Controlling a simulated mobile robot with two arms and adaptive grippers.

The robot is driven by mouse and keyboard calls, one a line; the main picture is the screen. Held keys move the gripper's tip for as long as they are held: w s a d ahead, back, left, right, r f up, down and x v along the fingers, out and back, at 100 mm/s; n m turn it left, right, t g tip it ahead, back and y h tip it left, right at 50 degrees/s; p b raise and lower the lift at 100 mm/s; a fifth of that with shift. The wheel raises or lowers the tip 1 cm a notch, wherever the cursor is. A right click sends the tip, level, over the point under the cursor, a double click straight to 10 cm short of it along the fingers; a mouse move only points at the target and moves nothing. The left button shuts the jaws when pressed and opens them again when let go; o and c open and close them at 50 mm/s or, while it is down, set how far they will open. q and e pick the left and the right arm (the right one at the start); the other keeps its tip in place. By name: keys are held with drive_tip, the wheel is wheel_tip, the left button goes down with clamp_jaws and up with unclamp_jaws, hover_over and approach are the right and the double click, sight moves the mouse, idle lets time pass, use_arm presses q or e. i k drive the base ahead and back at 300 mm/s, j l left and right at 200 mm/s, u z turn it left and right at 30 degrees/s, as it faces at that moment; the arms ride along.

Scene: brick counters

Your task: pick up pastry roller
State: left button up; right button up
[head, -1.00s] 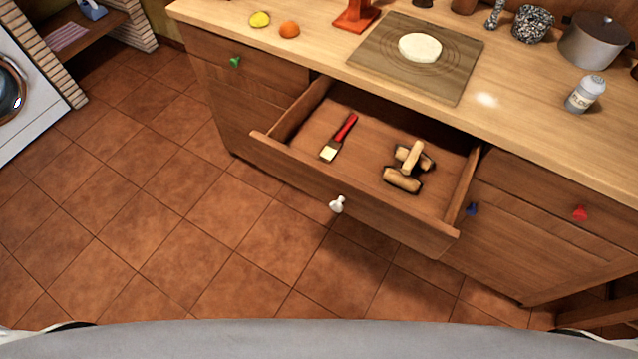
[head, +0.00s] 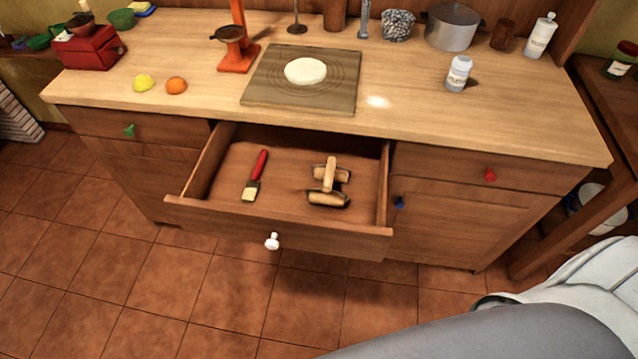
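The pastry roller (head: 328,183) lies in the open drawer (head: 215,211), right of its middle. It is light wood, with two short rollers joined by a handle. A pastry brush (head: 255,177) with a red handle lies to its left in the same drawer. Neither of my grippers shows in the head view. Only grey and white parts of my own body show at the lower right.
The counter (head: 205,101) above the drawer holds a board (head: 258,91) with flat dough (head: 305,71), a lemon (head: 143,83), an orange (head: 176,86), a shaker (head: 458,74) and a pot (head: 452,27). The open drawer juts out over clear tiled floor.

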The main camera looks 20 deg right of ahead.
sight(331, 165)
drive_tip(key=z, duration=0.55)
drive_tip(key=j+z, duration=0.4)
drive_tip(key=j, duration=0.25)
drive_tip(key=j+z, duration=0.35)
drive_tip(key=j, duration=0.3)
drive_tip(key=k+j+z, duration=0.2)
drive_tip(key=j+z, duration=0.2)
drive_tip(key=j, duration=0.2)
